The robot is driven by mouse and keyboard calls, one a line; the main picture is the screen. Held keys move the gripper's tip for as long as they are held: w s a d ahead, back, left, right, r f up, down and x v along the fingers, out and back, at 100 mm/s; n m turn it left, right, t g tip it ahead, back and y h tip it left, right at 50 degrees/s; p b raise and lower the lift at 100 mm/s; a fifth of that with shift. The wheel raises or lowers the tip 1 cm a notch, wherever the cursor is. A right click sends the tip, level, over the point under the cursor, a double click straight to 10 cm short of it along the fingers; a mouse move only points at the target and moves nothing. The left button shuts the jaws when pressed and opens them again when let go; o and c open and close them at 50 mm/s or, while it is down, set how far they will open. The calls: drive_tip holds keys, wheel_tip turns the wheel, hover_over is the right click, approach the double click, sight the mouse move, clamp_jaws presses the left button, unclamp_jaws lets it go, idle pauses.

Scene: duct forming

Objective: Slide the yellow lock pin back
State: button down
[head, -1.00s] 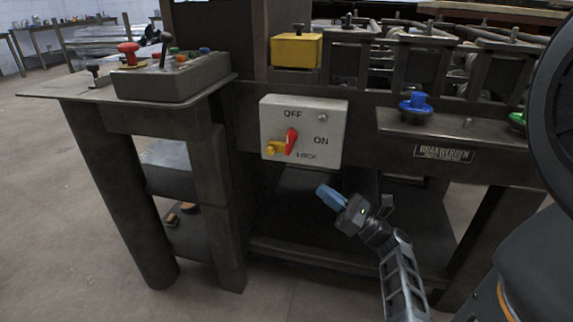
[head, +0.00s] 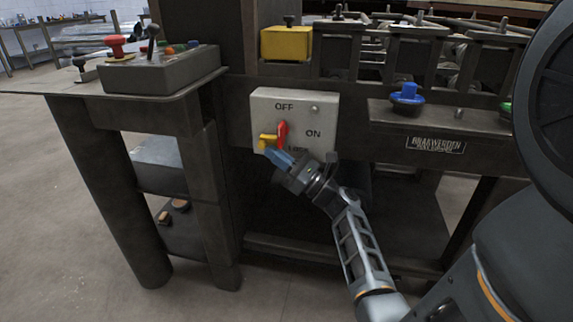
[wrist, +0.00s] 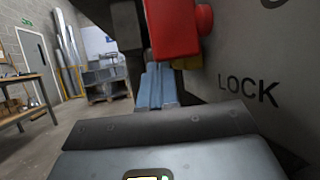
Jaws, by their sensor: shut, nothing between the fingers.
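The yellow lock pin (head: 267,139) sticks out to the left of the red switch handle (head: 282,134) on the grey switch box (head: 330,105). The box carries the words OFF and ON; LOCK is legible in the wrist view. My gripper (head: 278,157) has shut blue fingers, just below the pin and handle. In the wrist view the gripper (wrist: 156,84) points in beneath the red handle (wrist: 172,28), with a sliver of the yellow pin (wrist: 188,63) behind it. Whether the fingertips touch the pin, I cannot tell.
A control box (head: 160,75) with a red button stands on the bench at left. A yellow block (head: 287,45) sits above the switch box, and a blue knob (head: 407,95) is to its right. The open floor lies at lower left.

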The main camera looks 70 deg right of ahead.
drive_tip(key=shift+w, duration=0.2)
drive_tip(key=shift+w+a+r, duration=0.1)
drive_tip(key=shift+w+a, duration=0.05)
drive_tip(key=shift+w, duration=1.6)
